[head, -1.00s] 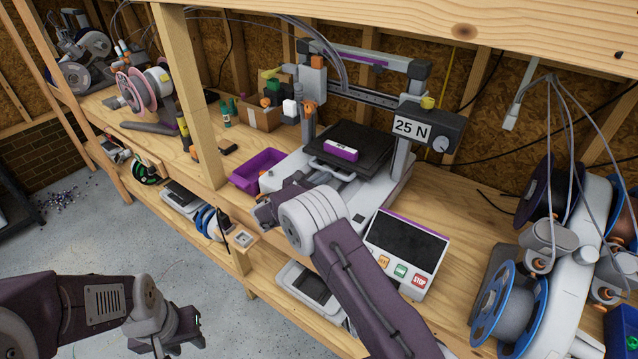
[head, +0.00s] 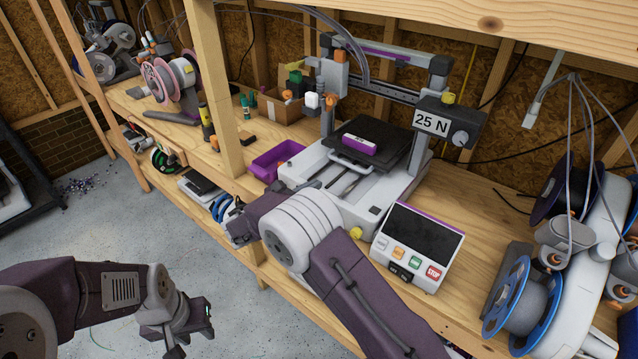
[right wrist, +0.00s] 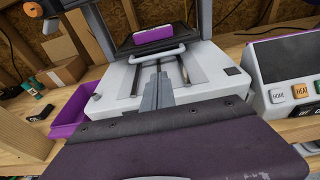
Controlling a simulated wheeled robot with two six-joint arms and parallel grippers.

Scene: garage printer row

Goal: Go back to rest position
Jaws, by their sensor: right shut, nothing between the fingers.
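My right gripper (right wrist: 158,92) is shut and empty. In the right wrist view its fingers point toward the front of the white printer base (right wrist: 115,85), with no object between them. In the head view my right arm reaches up from the bottom and its elbow hides most of that gripper, just in front of the printer (head: 375,200). My left gripper (head: 182,335) hangs low at the bottom left, over the floor and away from the shelf. Its fingers are too small and dark to read. A purple block (head: 359,143) lies on the printer's black bed (head: 385,150).
A control box (head: 417,240) with a screen stands right of the printer, close to my right arm. A purple bin (head: 275,160) is left of it. Filament spools (head: 520,300) stand at the right. A wooden post (head: 217,90) rises at the shelf's front. Grey floor (head: 120,220) is open at left.

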